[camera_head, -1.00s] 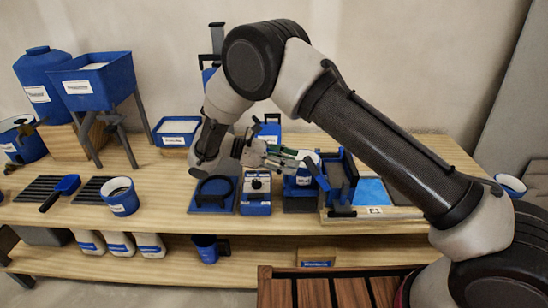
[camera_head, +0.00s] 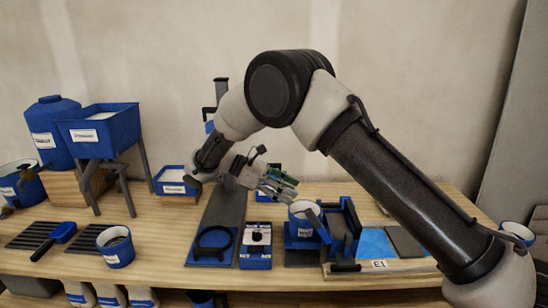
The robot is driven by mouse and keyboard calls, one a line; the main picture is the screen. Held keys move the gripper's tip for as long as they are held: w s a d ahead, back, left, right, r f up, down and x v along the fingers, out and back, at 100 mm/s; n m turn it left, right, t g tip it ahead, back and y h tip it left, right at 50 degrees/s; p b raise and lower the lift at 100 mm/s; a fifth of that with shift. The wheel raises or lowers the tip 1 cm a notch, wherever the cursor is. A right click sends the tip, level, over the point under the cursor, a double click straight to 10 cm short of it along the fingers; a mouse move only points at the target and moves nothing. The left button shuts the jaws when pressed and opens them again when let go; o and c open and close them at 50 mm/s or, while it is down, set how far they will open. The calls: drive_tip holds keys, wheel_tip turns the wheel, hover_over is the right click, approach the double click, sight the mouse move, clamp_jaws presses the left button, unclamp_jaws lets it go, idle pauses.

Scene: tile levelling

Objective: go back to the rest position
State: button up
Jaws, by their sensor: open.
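My arm reaches in from the right and bends over the workbench (camera_head: 380,188). My gripper (camera_head: 284,184), with grey and green finger parts, hangs above the back-middle of the bench. Its fingers point right and are open, with nothing seen between them. Below and right of it, a blue cup (camera_head: 302,232) with a white label stands in a blue holder, apart from the fingers as far as I can tell. My gripper and forearm hide part of the bench's back.
A blue hopper (camera_head: 105,130) on grey legs and a blue tank (camera_head: 50,135) stand at left. A black ring (camera_head: 213,243) on a blue base and a small blue device (camera_head: 256,246) sit in front. A light-blue tile (camera_head: 376,243) lies right. The air above is free.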

drive_tip(key=s+d+r+m+y, duration=0.4)
drive_tip(key=d+r, duration=0.4)
drive_tip(key=d, duration=0.4)
drive_tip(key=s+d+r+m+y, duration=0.4)
drive_tip(key=d+r+y, duration=0.1)
drive_tip(key=d+r, duration=0.5)
drive_tip(key=s+d+m+t+y, duration=0.2)
drive_tip(key=s+d+m+t, duration=0.1)
drive_tip(key=s, duration=0.5)
drive_tip(key=s+d+f+m+t+y, duration=0.1)
drive_tip(key=s+d+m+t, duration=0.1)
drive_tip(key=s+d+m, duration=0.3)
drive_tip(key=s+d, duration=0.3)
drive_tip(key=s, duration=0.1)
drive_tip(key=shift+s+d+t+y, duration=0.2)
drive_tip(key=shift+s+t+y, duration=0.1)
drive_tip(key=shift+t+y, duration=0.1)
drive_tip(key=shift+f, duration=0.1)
drive_tip(key=shift+c, duration=0.5)
